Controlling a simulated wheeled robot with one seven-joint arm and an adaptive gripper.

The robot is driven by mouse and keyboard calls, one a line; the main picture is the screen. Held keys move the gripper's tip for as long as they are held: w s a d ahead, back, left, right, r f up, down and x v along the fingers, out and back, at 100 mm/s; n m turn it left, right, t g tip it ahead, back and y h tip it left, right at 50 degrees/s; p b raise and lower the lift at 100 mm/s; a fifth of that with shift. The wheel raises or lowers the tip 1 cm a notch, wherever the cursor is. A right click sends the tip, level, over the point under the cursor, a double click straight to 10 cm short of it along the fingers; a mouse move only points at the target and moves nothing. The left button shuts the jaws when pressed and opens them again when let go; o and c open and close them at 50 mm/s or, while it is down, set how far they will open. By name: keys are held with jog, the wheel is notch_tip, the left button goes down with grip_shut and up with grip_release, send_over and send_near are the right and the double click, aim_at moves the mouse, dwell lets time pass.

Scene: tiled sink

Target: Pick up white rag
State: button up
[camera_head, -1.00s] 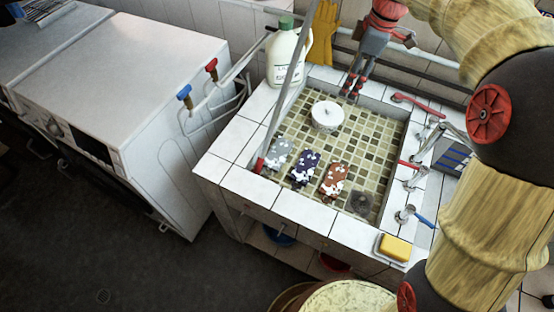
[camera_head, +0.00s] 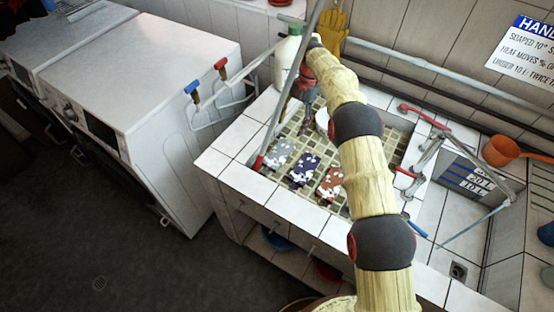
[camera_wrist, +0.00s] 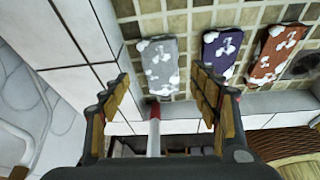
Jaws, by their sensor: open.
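The white rag (camera_head: 279,153), greyish white with foam patches, lies flat on the tiled sink floor at the near left. It is the leftmost of three foamy rags. In the wrist view the rag (camera_wrist: 159,64) lies beyond my open fingertips, roughly in line with the gap. My gripper (camera_wrist: 163,88) is empty, with one finger on each side of the gap. In the head view my gripper (camera_head: 306,128) hangs over the sink's back left part, beyond the rag and apart from it.
A purple rag (camera_head: 305,169) and a brown rag (camera_head: 330,184) lie right of the white one. A slanting grey pole (camera_head: 287,85) with a red end passes close by on the left. A white jug (camera_head: 287,62) stands behind. The tiled rim (camera_head: 240,180) borders the sink.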

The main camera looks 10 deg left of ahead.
aim_at(283, 148)
jog(key=f, duration=0.2)
jog(key=a+n, duration=0.1)
jog(key=shift+s+f, duration=0.35)
jog(key=shift+f, duration=0.05)
jog(key=x, duration=0.2)
jog(key=b+x, duration=0.1)
jog(key=x, duration=0.2)
jog(key=b+x, duration=0.1)
jog(key=x, duration=0.1)
jog(key=shift+s+d, duration=0.1)
jog(key=shift+s, duration=0.35)
jog(key=c, duration=0.4)
jog(key=c, duration=0.5)
